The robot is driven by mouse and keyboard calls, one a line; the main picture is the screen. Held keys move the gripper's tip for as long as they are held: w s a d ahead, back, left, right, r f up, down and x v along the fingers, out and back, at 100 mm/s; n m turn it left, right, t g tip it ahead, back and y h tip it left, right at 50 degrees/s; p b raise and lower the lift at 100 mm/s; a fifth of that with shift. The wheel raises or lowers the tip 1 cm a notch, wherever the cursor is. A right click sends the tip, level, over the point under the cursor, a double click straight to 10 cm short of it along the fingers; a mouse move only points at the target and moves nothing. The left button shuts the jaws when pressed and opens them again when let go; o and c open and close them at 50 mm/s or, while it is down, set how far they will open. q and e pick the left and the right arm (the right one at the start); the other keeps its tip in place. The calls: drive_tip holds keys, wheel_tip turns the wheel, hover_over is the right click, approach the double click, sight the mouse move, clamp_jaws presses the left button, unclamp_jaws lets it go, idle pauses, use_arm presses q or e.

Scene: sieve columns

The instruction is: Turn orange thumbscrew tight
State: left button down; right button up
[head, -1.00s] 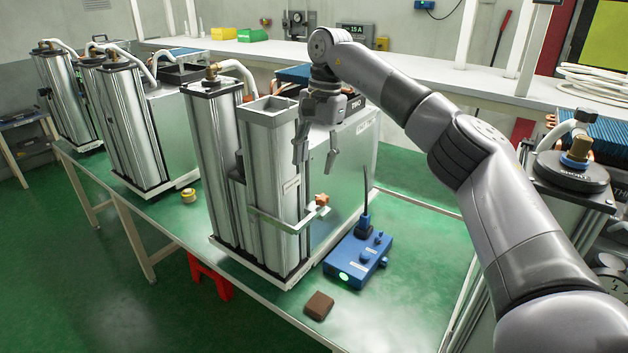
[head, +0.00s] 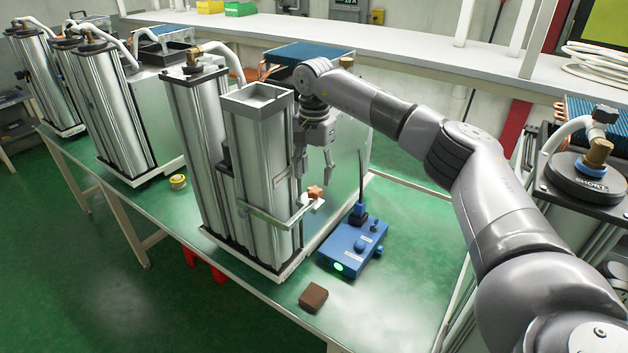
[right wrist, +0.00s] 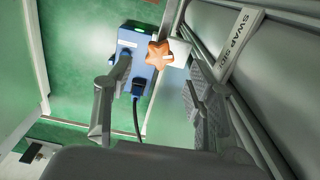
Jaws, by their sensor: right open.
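The orange star-shaped thumbscrew (head: 315,192) sits at the right end of the metal clamp strap (head: 268,218) around the front sieve column (head: 268,160). My right gripper (head: 314,172) is open just above the thumbscrew, fingers pointing down, and nothing is between them. In the right wrist view the thumbscrew (right wrist: 159,54) shows ahead of the gap between the two open fingers (right wrist: 150,95), apart from both. My left gripper is not in view.
A blue box (head: 352,248) with a lit green button and a black antenna stands right of the column. A brown block (head: 313,297) lies near the table's front edge. A yellow roll (head: 178,182) lies left. Green table (head: 405,270) is clear at right.

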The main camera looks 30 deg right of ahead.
sight(314, 189)
drive_tip(key=f, duration=0.1)
drive_tip(key=f+p, duration=0.1)
drive_tip(key=f, duration=0.1)
drive_tip(key=shift+s+a+f, duration=0.15)
drive_tip(key=shift+s+f, duration=0.05)
drive_tip(key=shift+w+f, duration=0.1)
drive_tip(key=shift+f, duration=0.4)
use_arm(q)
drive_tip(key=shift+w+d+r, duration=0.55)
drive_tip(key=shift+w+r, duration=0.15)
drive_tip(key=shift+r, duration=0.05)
use_arm(e)
drive_tip(key=shift+r, duration=0.1)
drive_tip(key=shift+c, duration=1.4)
drive_tip(key=c, duration=0.9)
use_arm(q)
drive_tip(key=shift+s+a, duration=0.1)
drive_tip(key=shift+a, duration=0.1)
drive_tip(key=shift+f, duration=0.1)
